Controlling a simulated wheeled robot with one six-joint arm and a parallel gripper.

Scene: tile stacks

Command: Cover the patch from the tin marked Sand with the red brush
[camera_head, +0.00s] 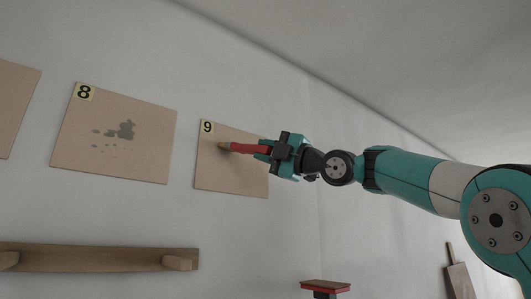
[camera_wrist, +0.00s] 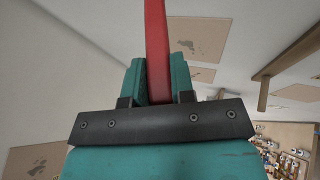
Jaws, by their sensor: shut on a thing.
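My gripper (camera_head: 266,149) is shut on the handle of the red brush (camera_head: 245,149), in front of panel 9 (camera_head: 230,182). The brush points left, its yellowish-brown tip close to the panel's face; I cannot tell whether it touches. In the wrist view the red handle (camera_wrist: 156,45) stands between the two teal fingers (camera_wrist: 157,78), and the bristles are out of frame. No dark patch shows on the visible part of panel 9; the brush and gripper hide some of it. Panel 8 (camera_head: 75,150) bears a grey blotchy patch (camera_head: 127,131). No tin marked Sand can be read.
A wooden rail (camera_head: 100,258) with pegs runs along the wall below the panels. A red-topped stand (camera_head: 325,286) and a wooden board (camera_head: 459,281) are at the lower right. Many small containers (camera_wrist: 290,165) crowd the wrist view's lower right. The wall above the panels is clear.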

